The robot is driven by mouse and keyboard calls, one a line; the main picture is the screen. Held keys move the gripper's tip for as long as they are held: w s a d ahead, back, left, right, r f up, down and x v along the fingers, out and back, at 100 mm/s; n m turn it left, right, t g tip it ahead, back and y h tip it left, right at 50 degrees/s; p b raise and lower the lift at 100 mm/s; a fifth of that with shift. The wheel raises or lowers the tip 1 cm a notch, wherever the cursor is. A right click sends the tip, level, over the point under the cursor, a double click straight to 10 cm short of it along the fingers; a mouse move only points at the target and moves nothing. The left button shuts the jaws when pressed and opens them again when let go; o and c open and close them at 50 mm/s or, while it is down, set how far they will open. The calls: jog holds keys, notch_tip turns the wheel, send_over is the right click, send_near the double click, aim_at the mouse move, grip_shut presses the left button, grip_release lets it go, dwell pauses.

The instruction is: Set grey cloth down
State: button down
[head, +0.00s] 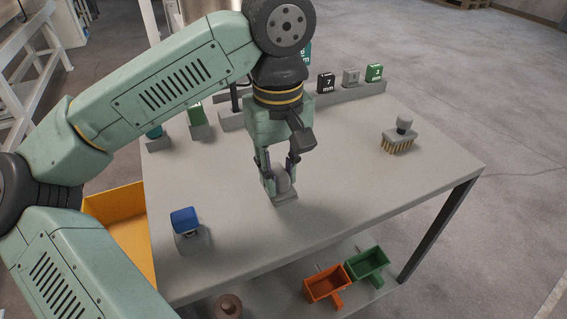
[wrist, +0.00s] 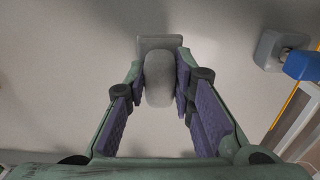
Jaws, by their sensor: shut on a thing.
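The grey cloth (head: 285,197) shows as a rounded grey lump on a flat rectangular part. It is at the grey table's (head: 345,160) middle, below my arm. My gripper (head: 280,178) points down and is shut on it, with a finger on each side. In the wrist view the grey cloth (wrist: 159,80) sits between the purple pads of my gripper (wrist: 160,88), its flat part beyond the fingertips. Its underside is close to the tabletop; I cannot tell if it touches. My fingers hide part of its sides.
Labelled blocks (head: 350,78) line the back.

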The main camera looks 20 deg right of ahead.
aim_at(280, 170)
jog(key=w, duration=0.1)
jog(key=w+d, duration=0.1)
jog(key=w, duration=0.2)
jog(key=shift+d+f+p, duration=0.25)
jog(key=shift+d+p, duration=0.1)
jog(key=shift+d, duration=0.05)
jog(key=shift+f+p, duration=0.3)
jog(key=shift+f, duration=1.4)
jog(key=shift+f, duration=0.1)
jog(key=c, duration=1.4)
grip_release()
jog(key=shift+o, duration=0.2)
notch_tip(280, 170, up, 12)
jog(key=shift+b, duration=0.3)
jog(key=shift+s, duration=0.15)
